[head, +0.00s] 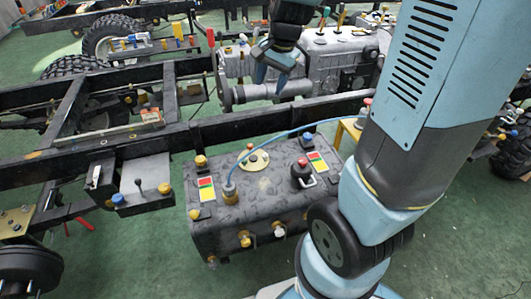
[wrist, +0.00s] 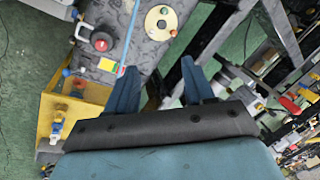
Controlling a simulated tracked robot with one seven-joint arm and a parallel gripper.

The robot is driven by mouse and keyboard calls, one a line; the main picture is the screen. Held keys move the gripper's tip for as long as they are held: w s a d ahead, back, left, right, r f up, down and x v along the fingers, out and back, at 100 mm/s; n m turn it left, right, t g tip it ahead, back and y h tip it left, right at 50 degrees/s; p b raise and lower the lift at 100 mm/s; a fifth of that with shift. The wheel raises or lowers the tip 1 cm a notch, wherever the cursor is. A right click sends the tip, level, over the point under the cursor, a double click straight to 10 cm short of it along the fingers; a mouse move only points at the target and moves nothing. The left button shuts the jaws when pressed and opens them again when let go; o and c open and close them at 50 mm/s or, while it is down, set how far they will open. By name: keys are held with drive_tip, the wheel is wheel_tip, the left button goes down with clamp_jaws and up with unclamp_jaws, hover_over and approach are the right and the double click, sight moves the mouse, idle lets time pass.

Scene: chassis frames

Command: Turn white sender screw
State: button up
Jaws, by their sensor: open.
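A dark mottled tank (head: 225,215) sits beside the black chassis rail, in the lower middle of the head view. A cream round plate (head: 262,163) lies on its top, with a small knob at its middle. The plate also shows in the wrist view (wrist: 152,29), with small fittings on it. I cannot tell which fitting is the white sender screw. A white knob (head: 280,230) sticks out of the tank's front side. My gripper (head: 271,80) is open and empty, raised and apart from the tank. Its two blue fingers (wrist: 160,76) point toward the plate in the wrist view.
A blue hose (head: 270,134) crosses the tank top. A red knob (head: 302,163) with a metal loop stands right of the plate. The black rail (head: 240,127) runs behind the tank. A grey engine (head: 330,60) stands farther back. A yellow stand (wrist: 97,92) is left of my fingers.

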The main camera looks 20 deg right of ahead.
drive_tip(key=w+f+m+g, duration=0.1)
drive_tip(key=w+f+m, duration=0.4)
drive_tip(key=f, duration=0.4)
drive_tip(key=m+g+h, duration=0.2)
drive_tip(key=m, duration=0.2)
approach(265, 154)
drive_tip(key=f, duration=0.8)
drive_tip(key=shift+s+d+f, duration=0.15)
drive_tip(key=shift+s+f, duration=0.15)
drive_tip(key=shift+f, duration=0.1)
clamp_jaws()
drive_tip(key=shift+d, duration=0.15)
